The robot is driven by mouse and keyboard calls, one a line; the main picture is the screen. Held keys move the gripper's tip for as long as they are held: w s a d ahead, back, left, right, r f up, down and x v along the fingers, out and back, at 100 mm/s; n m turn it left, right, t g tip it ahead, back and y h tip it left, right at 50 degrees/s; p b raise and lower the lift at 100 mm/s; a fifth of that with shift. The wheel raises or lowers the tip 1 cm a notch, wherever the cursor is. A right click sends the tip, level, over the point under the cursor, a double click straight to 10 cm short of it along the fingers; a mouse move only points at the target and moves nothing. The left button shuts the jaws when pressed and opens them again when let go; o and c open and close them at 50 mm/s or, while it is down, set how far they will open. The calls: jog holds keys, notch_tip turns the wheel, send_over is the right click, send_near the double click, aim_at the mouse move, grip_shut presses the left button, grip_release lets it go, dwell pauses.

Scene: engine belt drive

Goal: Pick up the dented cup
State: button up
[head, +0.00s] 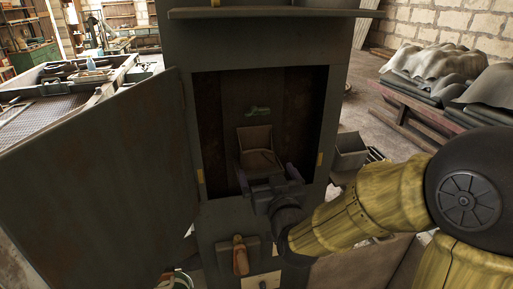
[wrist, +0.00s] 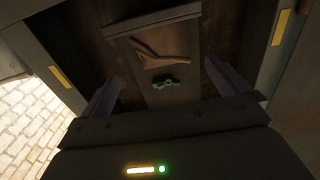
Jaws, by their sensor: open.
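A brown-grey, box-like tapered piece (head: 257,138) stands inside the open dark cabinet. It looks like the dented cup, but the dim light leaves this unsure. In the wrist view the same piece (wrist: 127,24) shows a brown, angular hollow in its face. My gripper (head: 270,178) is at the cabinet opening, just in front of the piece's lower part. In the wrist view my gripper (wrist: 162,74) is open, with its fingers apart on either side of the piece and nothing seen between them in contact. The gripper hides the piece's lower end in the head view.
A small green part (head: 258,111) sits above the piece in the cabinet (head: 180,140). The cabinet's side walls and frame surround the gripper closely. The large door (head: 100,190) hangs open at left. A shelf (head: 275,13) juts out above. A wooden-handled lever (head: 240,257) is below.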

aim_at(261, 155)
jog(key=p, duration=0.2)
jog(key=w+p, duration=0.1)
jog(key=p, duration=0.1)
jog(key=shift+w+a+r, duration=0.25)
jog(key=shift+r, duration=0.1)
jog(key=p, duration=0.3)
jog(key=shift+w+a+f, duration=0.2)
jog(key=shift+w, duration=0.1)
jog(key=shift+p+x, duration=0.75)
jog(key=shift+x, duration=1.6)
jog(key=shift+f, duration=0.15)
jog(key=shift+w, duration=0.15)
jog(key=p+x, duration=0.1)
jog(key=x, duration=0.1)
jog(key=p+x, duration=0.1)
jog(key=x, duration=0.1)
jog(key=shift+w+d+p, duration=0.15)
jog(key=shift+d+p, duration=0.05)
jog(key=shift+p, duration=0.2)
jog(key=shift+w+a+f, duration=0.2)
jog(key=shift+w, duration=0.2)
